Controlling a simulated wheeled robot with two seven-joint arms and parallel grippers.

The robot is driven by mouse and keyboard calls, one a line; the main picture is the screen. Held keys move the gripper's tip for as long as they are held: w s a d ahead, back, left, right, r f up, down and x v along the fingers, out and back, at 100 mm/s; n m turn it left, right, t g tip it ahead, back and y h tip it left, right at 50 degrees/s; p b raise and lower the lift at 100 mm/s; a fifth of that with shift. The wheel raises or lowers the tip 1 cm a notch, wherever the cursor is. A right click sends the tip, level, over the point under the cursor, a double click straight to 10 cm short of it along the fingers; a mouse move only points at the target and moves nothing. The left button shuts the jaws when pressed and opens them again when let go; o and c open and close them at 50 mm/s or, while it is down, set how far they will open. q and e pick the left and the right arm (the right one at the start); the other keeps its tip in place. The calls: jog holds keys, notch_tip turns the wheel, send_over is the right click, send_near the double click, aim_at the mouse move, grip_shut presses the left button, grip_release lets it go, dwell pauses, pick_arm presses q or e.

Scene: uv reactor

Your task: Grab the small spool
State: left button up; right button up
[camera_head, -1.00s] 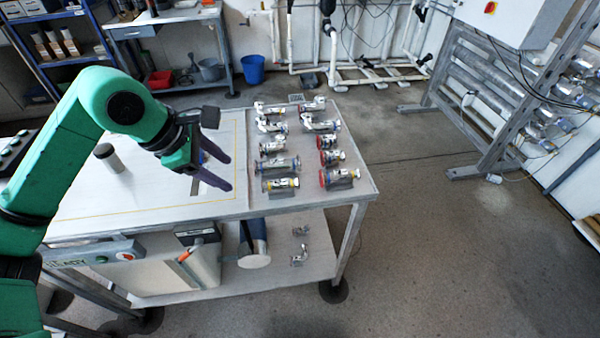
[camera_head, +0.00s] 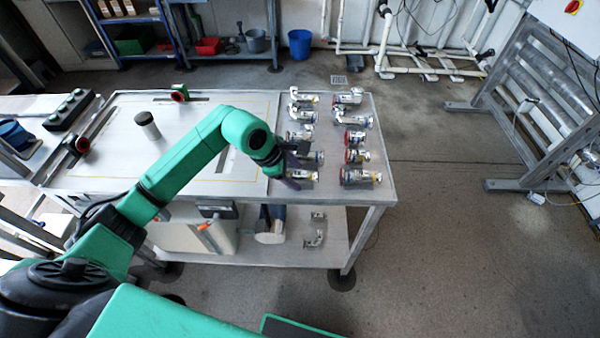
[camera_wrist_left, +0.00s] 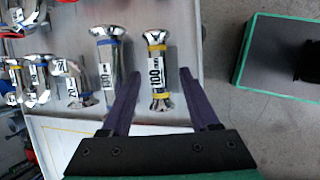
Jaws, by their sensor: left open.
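A short chrome spool with yellow bands and a "100 mm" label (camera_wrist_left: 158,72) lies in the wrist view between the fingertips of my left gripper (camera_wrist_left: 160,74). The gripper is open, one finger on each side of the spool; I cannot tell how far above it they are. In the head view my left gripper (camera_head: 296,169) is over the front left of the fittings, and the yellow-banded spool (camera_head: 306,176) is partly hidden by it. A longer chrome spool with a blue band (camera_wrist_left: 108,62) lies to its left in the wrist view. My right gripper is not in view.
Several elbows and red-ended fittings (camera_head: 352,157) fill the table's right part. A dark-topped cylinder (camera_head: 147,124) stands on the table (camera_head: 200,180). The lower shelf (camera_head: 330,255) holds two small fittings (camera_head: 314,238).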

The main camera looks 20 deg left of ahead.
pick_arm(q)
jog(key=shift+w+f, duration=0.1)
jog(key=shift+f, duration=0.15)
jog(key=shift+d, duration=0.1)
grip_shut()
jog(key=shift+r, duration=0.1)
